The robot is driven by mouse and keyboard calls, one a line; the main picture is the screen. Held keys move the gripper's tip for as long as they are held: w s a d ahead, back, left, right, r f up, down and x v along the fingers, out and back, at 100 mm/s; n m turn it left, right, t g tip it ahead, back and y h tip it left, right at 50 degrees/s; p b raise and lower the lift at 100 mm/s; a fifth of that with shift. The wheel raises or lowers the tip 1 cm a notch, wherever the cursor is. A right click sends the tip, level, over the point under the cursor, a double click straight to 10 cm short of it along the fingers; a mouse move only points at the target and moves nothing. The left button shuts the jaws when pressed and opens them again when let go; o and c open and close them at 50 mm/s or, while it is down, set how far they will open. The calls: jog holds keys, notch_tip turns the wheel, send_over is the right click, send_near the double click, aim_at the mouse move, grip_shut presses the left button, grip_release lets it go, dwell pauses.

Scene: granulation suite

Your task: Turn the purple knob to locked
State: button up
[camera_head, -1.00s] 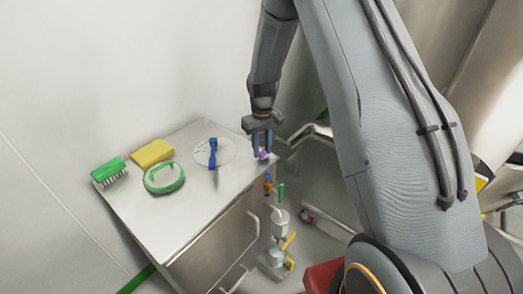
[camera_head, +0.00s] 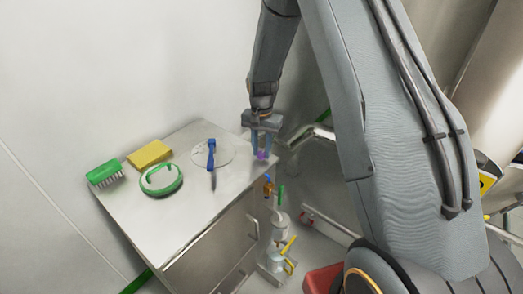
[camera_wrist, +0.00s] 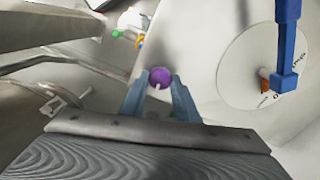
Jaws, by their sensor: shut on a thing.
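The purple knob (camera_wrist: 160,76) is small and round with a pale pointer mark. In the wrist view it sits between the two blue-grey fingertips of my gripper (camera_wrist: 160,90), which are shut on it. In the head view the knob (camera_head: 262,155) shows at the right corner of the steel cabinet top, below my gripper (camera_head: 263,146). My fingers hide its sides. No locked marking beside the knob can be read.
A white dial plate (camera_head: 213,155) with a blue lever (camera_head: 211,150) is on the cabinet top (camera_head: 190,215). A green brush (camera_head: 105,175), yellow sponge (camera_head: 149,154) and green-rimmed round item (camera_head: 161,180) lie left. A valve assembly (camera_head: 278,235) stands at the cabinet's right.

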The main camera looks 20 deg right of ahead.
aim_at(262, 153)
jog(key=shift+m, duration=0.7)
jog(key=o, duration=1.1)
jog(key=shift+r, duration=0.15)
notch_tip(262, 153, up, 8)
jog(key=shift+f+b, duration=0.25)
jog(key=shift+b, duration=0.9)
